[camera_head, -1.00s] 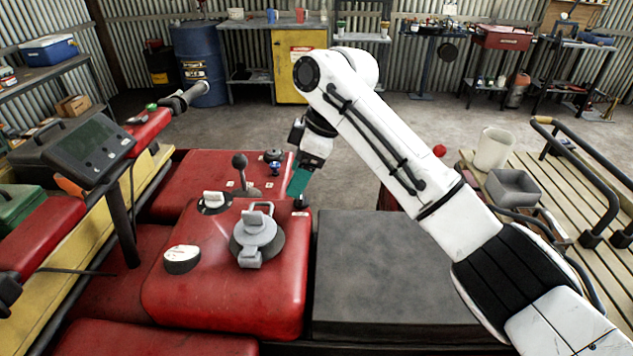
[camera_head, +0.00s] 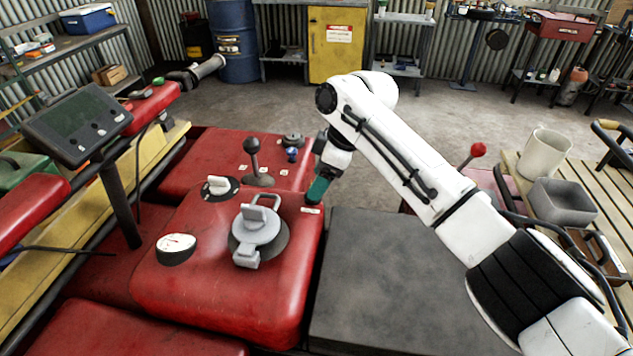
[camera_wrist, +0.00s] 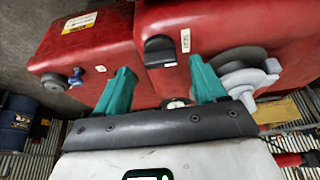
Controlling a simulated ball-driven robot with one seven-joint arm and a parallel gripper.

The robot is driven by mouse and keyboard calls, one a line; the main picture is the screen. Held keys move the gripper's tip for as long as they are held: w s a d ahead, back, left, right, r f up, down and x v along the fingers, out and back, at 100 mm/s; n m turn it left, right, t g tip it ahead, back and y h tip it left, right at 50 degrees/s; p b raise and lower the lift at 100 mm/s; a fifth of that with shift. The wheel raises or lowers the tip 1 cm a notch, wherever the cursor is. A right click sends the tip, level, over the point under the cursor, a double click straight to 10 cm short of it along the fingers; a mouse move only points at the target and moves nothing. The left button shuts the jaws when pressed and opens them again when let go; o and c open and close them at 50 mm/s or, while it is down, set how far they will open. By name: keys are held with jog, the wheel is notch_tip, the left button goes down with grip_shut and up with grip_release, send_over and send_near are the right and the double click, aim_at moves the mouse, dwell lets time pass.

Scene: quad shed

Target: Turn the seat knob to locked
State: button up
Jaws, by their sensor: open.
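The seat knob (camera_wrist: 160,50) is a small black knob on the red housing (camera_head: 225,290). A white label reading SEAT (camera_wrist: 185,40) is next to it. In the wrist view it appears between and a little beyond my fingertips, with no clear contact. In the head view my gripper (camera_head: 318,188) is over the housing's far right corner and hides the knob. Only the knob's small label (camera_head: 311,211) shows there. My gripper has two teal fingers (camera_wrist: 160,66), spread apart with nothing between them. The knob's locked or unlocked marking is not readable.
On the red housing are a grey filler cap (camera_head: 257,235), a round gauge (camera_head: 176,247) and a white-handled knob (camera_head: 219,186).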

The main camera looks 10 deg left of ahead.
jog(key=shift+x, duration=1.25)
jog(key=shift+a, duration=0.1)
jog(key=shift+c, duration=0.3)
jog(key=c, duration=1)
